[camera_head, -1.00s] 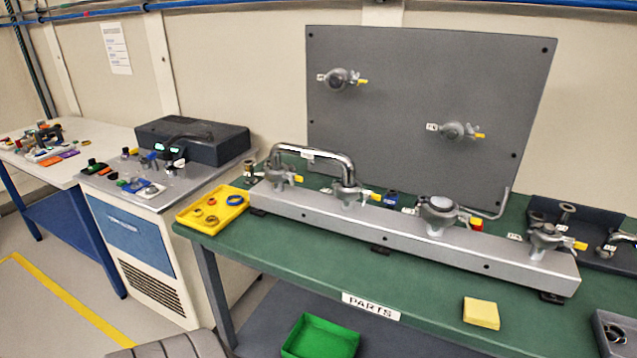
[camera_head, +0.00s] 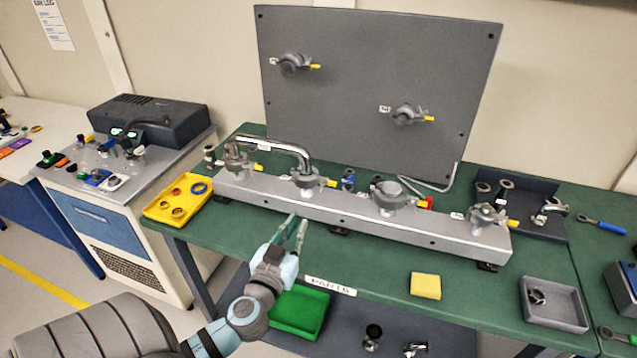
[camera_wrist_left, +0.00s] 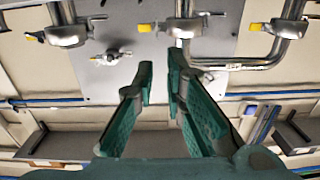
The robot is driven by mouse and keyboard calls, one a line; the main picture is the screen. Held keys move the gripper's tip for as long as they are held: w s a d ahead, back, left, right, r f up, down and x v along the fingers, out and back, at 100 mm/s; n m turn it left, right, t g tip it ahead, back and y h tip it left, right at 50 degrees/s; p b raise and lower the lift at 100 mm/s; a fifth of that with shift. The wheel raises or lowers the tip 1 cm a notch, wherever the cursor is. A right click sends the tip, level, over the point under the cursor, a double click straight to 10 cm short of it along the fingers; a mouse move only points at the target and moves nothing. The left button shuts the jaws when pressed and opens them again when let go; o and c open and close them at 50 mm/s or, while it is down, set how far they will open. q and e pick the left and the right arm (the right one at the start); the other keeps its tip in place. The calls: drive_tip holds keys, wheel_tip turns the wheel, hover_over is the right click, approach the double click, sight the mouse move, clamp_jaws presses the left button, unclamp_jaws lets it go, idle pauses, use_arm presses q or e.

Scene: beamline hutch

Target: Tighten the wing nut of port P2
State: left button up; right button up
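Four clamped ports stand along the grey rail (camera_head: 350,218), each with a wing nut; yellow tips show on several. Their port labels are too small to read, so I cannot tell which is P2. A chrome bent pipe (camera_head: 275,145) joins the far-left clamp (camera_head: 236,162) and the second clamp (camera_head: 304,180), whose yellow wing nut tip (camera_head: 330,183) points right. My left gripper (camera_head: 297,220) is open and empty, in front of the rail, below the second clamp. In the left wrist view, the open fingers (camera_wrist_left: 160,68) have nothing between them. My right gripper is not in view.
Two more ports sit on the upright grey panel (camera_head: 370,75). A yellow tray (camera_head: 160,213) with rings is left of the rail. A yellow block (camera_head: 425,286) and a grey tray (camera_head: 552,312) stand in front. A green bin (camera_head: 298,312) is below.

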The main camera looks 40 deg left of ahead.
use_arm(q)
drive_tip(key=p, duration=0.2)
approach(321, 184)
drive_tip(key=w, duration=0.1)
drive_tip(key=x, duration=0.7)
drive_tip(key=shift+w+a, duration=0.15)
drive_tip(key=shift+a, duration=0.2)
drive_tip(key=shift+c, duration=0.2)
clamp_jaws()
drive_tip(key=shift+f, duration=0.1)
